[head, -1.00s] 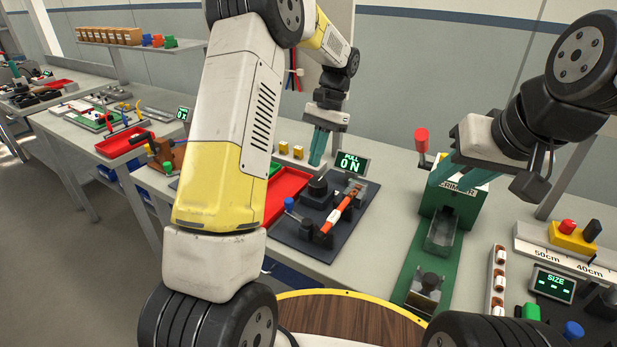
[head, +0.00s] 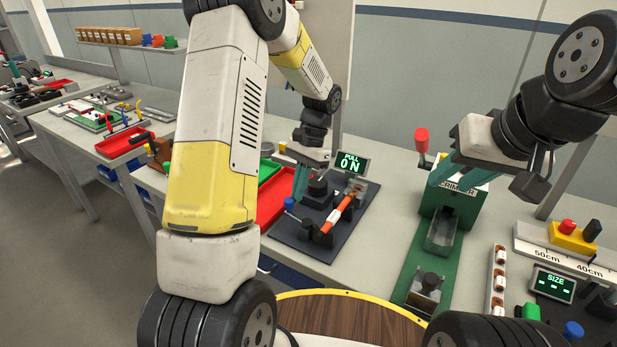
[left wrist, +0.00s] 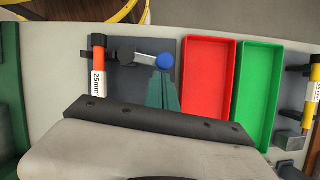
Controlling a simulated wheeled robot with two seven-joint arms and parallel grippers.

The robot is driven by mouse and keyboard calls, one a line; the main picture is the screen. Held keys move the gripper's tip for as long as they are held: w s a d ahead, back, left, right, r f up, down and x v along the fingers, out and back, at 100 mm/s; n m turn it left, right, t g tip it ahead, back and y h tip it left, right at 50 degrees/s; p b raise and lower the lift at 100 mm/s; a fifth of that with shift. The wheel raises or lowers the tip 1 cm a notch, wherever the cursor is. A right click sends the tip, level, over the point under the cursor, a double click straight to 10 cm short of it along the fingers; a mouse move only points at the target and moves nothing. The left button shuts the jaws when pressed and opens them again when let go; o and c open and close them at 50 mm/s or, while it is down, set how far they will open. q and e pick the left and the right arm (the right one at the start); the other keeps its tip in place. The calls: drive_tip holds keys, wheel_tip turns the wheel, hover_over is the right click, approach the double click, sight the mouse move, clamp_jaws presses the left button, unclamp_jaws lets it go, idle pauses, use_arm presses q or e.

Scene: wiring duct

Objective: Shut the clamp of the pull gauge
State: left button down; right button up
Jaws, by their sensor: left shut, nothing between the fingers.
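The pull gauge's dark base (head: 283,233) lies on the bench, with its display (head: 352,165) reading "PULL 0 N". An orange cable piece (head: 337,213) with a white label lies across it, its near end at a black clamp block (head: 322,238). The clamp's lever ends in a blue knob (head: 289,203); in the left wrist view the silver lever and blue knob (left wrist: 164,62) point away from the cable. My left gripper (head: 297,194) is shut and empty, its teal fingertips (left wrist: 162,76) close beside the blue knob; contact is unclear. My right gripper (head: 446,180) is at the green crimper, its opening unclear.
A red tray (left wrist: 208,80) and a green tray (left wrist: 259,90) lie beside the gauge. The crimper (head: 462,201) stands to the right, with a strip of small parts (head: 497,275) nearby. Bare bench lies between gauge and crimper.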

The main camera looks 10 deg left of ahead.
use_arm(q)
drive_tip(key=shift+s+a+n, duration=0.15)
drive_tip(key=shift+a+n, duration=0.15)
drive_tip(key=shift+n, duration=0.3)
drive_tip(key=s+n+h, duration=0.1)
drive_tip(key=n, duration=0.1)
drive_tip(key=s+a+n+h, duration=0.1)
drive_tip(key=n, duration=0.1)
drive_tip(key=s+a+n, duration=0.1)
drive_tip(key=n, duration=0.1)
drive_tip(key=shift+a+g+h, duration=0.25)
drive_tip(key=shift+g+h, duration=0.05)
drive_tip(key=shift+h, duration=0.1)
drive_tip(key=shift+s+a+n+t+h, duration=0.15)
drive_tip(key=shift+s+n+h, duration=0.25)
drive_tip(key=shift+s+n, duration=0.6)
drive_tip(key=shift+s+n+t+h, duration=0.25)
drive_tip(key=shift+s+n+h, duration=0.2)
drive_tip(key=shift+n, duration=0.95)
drive_tip(key=shift+s+a+n+t+h, duration=0.1)
drive_tip(key=shift+s+n+t+h, duration=0.2)
drive_tip(key=shift+s+n, duration=0.7)
drive_tip(key=shift+w+d+n, duration=0.1)
drive_tip(key=shift+w+n, duration=0.05)
drive_tip(key=shift+n, duration=0.15)
